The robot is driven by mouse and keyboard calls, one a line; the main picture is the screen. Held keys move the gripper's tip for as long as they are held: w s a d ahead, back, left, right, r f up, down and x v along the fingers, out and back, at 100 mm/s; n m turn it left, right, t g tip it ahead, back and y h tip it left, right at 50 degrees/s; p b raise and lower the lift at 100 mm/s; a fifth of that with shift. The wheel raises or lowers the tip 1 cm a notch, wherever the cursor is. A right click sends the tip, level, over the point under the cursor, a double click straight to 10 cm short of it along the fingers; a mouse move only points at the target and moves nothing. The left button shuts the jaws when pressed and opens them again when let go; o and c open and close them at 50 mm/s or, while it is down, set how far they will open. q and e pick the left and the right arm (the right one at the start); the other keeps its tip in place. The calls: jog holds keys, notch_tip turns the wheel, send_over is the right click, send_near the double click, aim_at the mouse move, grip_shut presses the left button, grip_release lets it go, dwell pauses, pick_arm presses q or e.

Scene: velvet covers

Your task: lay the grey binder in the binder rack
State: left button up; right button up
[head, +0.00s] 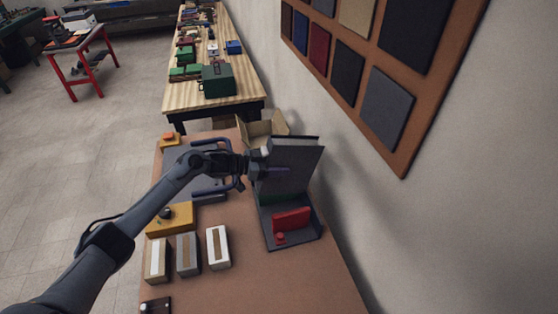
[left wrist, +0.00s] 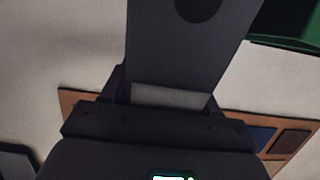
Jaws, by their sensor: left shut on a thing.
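The grey binder (head: 292,158) stands upright, leaning a little, at the right side of the brown table, near the wall. My left gripper (head: 262,170) reaches it from the left and is shut on its near-left edge. In the left wrist view the grey binder (left wrist: 185,45) fills the upper middle, with a dark round spot and a pale label; the fingertips are hard to make out. A low frame with blue rails (head: 211,196) around a grey plate, which looks like the binder rack, lies left of the binder, partly behind my arm. My right gripper is out of view.
A dark grey stand (head: 300,239) with a red block (head: 291,219) is below the binder. An open cardboard box (head: 262,129) is behind it. A yellow box (head: 170,218) and several small boxes (head: 218,246) stand at the front left. A swatch board (head: 404,160) hangs on the wall.

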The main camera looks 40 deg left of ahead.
aim_at(277, 189)
pick_arm(q)
jog(key=f, duration=0.1)
jog(key=s+f+b, duration=0.1)
jog(key=f, duration=0.1)
jog(key=shift+f, duration=0.15)
jog(key=shift+w+f+b, duration=0.2)
jog(key=shift+w+b, duration=0.05)
jog(key=shift+b, duration=0.05)
jog(key=shift+f, duration=0.25)
jog(key=shift+f+b, duration=2.55)
jog(key=shift+f, duration=0.05)
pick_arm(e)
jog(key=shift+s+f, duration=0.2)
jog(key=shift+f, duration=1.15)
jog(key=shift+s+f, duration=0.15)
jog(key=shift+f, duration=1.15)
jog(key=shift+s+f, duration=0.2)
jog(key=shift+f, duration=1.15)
pick_arm(q)
jog(key=shift+f+b, duration=0.65)
jog(key=shift+f, duration=0.8)
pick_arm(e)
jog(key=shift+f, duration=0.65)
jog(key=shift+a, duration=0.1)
